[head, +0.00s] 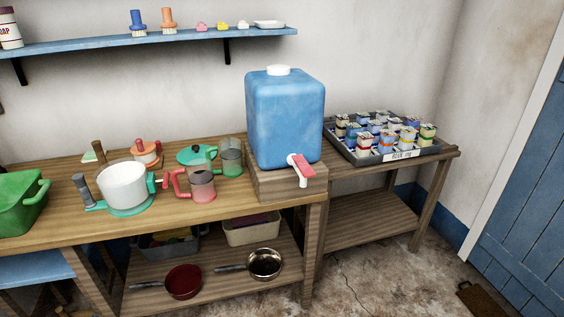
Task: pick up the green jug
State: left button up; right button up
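A see-through jug with a green lower part (231,161) stands upright on the wooden bench, just left of the blue water tank's wooden block. Its upper part looks clear and grey. A green lid-like piece (192,154) is close to its left side. A similar see-through jug with a red lower part and red handle (202,188) stands in front of it, to the left. Neither of my grippers is in view, and nothing touches the green jug from above.
A white pot (122,184) with a dark grey handle stands left of the jugs. The blue tank (285,118) with a red tap (301,168) stands close on the right. A green tub (18,203) is at the left edge. A blue shelf (150,39) hangs above.

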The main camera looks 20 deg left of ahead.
aim_at(231, 153)
jog(key=i+l+u, duration=0.2)
jog(key=i+u, duration=0.25)
jog(key=i+l+u, duration=0.3)
jog(key=u, duration=0.15)
jog(key=i+l+u, duration=0.3)
jog(key=l+u, duration=0.15)
